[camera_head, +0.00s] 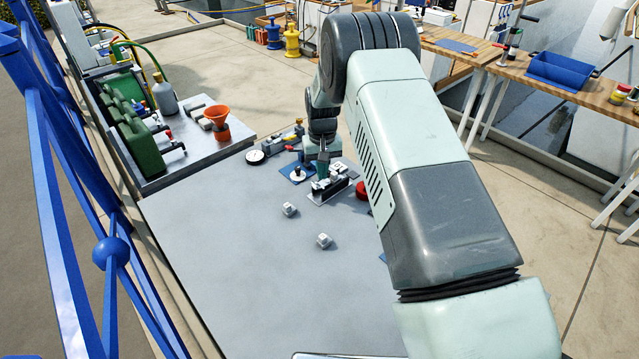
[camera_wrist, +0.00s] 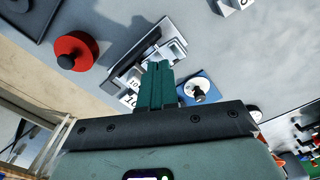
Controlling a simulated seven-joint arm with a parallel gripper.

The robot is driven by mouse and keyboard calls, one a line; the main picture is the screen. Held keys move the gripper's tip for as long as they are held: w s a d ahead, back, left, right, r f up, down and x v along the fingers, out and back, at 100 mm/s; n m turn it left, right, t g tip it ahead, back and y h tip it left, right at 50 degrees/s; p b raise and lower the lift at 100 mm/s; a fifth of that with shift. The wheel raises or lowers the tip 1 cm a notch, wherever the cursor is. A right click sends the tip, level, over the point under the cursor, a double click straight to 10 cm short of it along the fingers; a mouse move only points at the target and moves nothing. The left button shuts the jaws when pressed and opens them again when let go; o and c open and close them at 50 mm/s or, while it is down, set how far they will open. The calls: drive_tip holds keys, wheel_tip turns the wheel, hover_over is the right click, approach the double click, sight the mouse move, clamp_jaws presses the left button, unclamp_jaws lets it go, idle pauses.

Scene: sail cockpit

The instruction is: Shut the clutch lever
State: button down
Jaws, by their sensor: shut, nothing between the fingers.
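The clutch unit (camera_head: 334,187) is a small grey-and-black block on a flat base plate, on the grey deck past its middle. In the wrist view the clutch (camera_wrist: 172,48) lies just beyond my fingertips, with a long dark bar along one side and white number labels near my fingers. My gripper (camera_head: 323,168) reaches down over the clutch. Its green fingers (camera_wrist: 158,66) are together and empty, and overlap the clutch in the picture. I cannot tell whether they touch it. The fingers hide part of the clutch, and I cannot tell the lever's angle.
A white disc with a black knob on a blue plate (camera_head: 297,174) stands left of the clutch; a red round knob (camera_head: 362,190) stands right. Two small grey blocks (camera_head: 324,241) lie in front. An orange funnel (camera_head: 218,117) stands back left. The near deck is clear.

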drive_tip(key=shift+r, duration=2.95)
drive_tip(key=s+d+r+t, duration=0.1)
drive_tip(key=s+d+r, duration=0.25)
drive_tip(key=r, duration=0.55)
drive_tip(key=s+d+r+m+t, duration=0.1)
drive_tip(key=s+d+r, duration=0.1)
drive_tip(key=s+r, duration=0.5)
drive_tip(key=s+d+r+t, duration=0.1)
drive_tip(key=s+d+r, duration=0.2)
drive_tip(key=r, duration=0.8)
drive_tip(key=s+d+r+t, duration=0.1)
drive_tip(key=s+d+r, duration=0.1)
drive_tip(key=s, duration=1)
drive_tip(key=s+d+r+m+t, duration=0.1)
drive_tip(key=s+d+r, duration=0.1)
drive_tip(key=s, duration=1.1)
drive_tip(key=shift+s+d+r+m+t, duration=0.15)
drive_tip(key=shift+s+d+m+t, duration=0.15)
drive_tip(key=shift+d, duration=0.55)
